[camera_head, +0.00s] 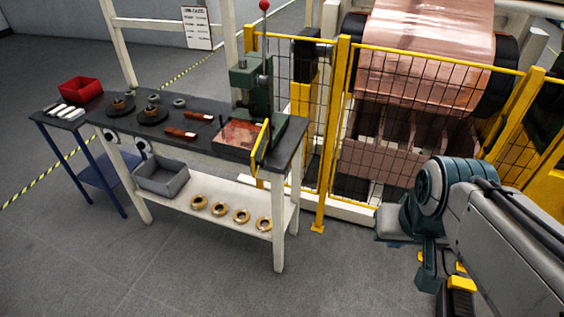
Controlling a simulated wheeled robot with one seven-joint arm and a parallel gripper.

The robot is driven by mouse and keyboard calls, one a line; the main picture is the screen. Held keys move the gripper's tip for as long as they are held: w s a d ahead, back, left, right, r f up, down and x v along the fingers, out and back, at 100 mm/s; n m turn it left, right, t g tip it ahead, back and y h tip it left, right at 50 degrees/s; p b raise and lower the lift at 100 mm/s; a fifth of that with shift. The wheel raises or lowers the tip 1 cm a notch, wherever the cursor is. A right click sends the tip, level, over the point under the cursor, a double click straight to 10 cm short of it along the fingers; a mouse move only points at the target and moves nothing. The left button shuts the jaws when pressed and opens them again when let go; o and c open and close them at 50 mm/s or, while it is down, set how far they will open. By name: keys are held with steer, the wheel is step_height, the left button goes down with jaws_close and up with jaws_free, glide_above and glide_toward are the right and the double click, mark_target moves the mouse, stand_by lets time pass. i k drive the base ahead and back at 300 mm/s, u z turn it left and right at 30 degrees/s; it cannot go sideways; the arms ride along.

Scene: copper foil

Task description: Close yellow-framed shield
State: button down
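The yellow-framed shield (261,147) stands upright at the front right part of the workbench, by the green press (252,85). It is seen nearly edge-on and juts out past the bench's front edge, turned away from the press front, so it looks swung open. A copper-coloured sheet (238,136) lies on the bench just left of it. My gripper (456,285) is at the lower right, over the floor, well to the right of the shield and apart from it. My arm hides part of it, and whether its fingers are open does not show.
The workbench (190,152) holds round parts and orange-brown handled tools. Its lower shelf carries a grey bin (162,178) and several brass rings. A yellow mesh fence (345,130) stands right of the bench, before a large copper roll (425,45). The floor in front is clear.

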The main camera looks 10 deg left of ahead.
mark_target(257, 161)
steer(key=u, duration=0.8)
steer(key=i, duration=0.85)
steer(key=u, duration=0.55)
